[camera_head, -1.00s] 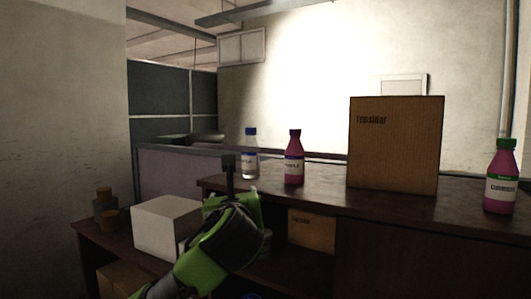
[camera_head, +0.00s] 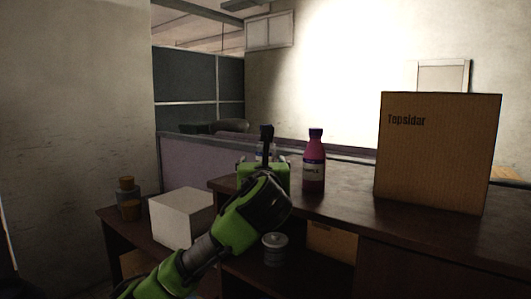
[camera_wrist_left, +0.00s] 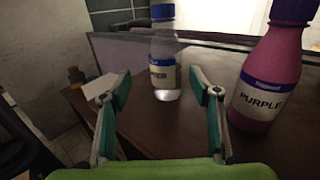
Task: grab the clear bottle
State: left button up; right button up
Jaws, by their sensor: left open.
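The clear bottle (camera_wrist_left: 163,60) stands upright on the dark counter in the left wrist view, with a blue cap and a white and blue label. It lies ahead of my open left gripper (camera_wrist_left: 160,87), between the lines of the two fingers and beyond their tips. The fingers look empty. In the head view my left gripper (camera_head: 264,163) is at the counter's left end and hides most of the clear bottle. My right gripper is not in view.
A purple bottle (camera_head: 314,165) stands close to the right of my left gripper; its label reads PURPLE in the wrist view (camera_wrist_left: 268,75). A cardboard box (camera_head: 437,150) stands further right on the counter (camera_head: 345,204). A white box (camera_head: 180,217) sits lower left.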

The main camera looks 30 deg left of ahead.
pick_arm(q)
jog(key=shift+w+a, duration=0.4)
jog(key=shift+w, duration=0.2)
jog(key=shift+w+a+f, duration=0.1)
jog(key=shift+w+f, duration=0.05)
jog(key=shift+w, duration=0.2)
jog(key=shift+w+a+r+p, duration=0.1)
jog(key=shift+w+a+p, duration=0.1)
jog(key=shift+w+p, duration=0.4)
jog(key=shift+w+a+r+p, duration=0.1)
jog(key=shift+w+a+p, duration=0.05)
jog(key=shift+w+p, duration=0.4)
jog(key=shift+p+x, duration=0.7)
jog(key=shift+x, duration=0.25)
jog(key=shift+w+a+f, duration=0.1)
jog(key=shift+w+a, duration=0.15)
jog(key=shift+w+f, duration=0.15)
jog(key=shift+w, duration=0.05)
jog(key=shift+s, duration=0.1)
jog(key=c, duration=1.3)
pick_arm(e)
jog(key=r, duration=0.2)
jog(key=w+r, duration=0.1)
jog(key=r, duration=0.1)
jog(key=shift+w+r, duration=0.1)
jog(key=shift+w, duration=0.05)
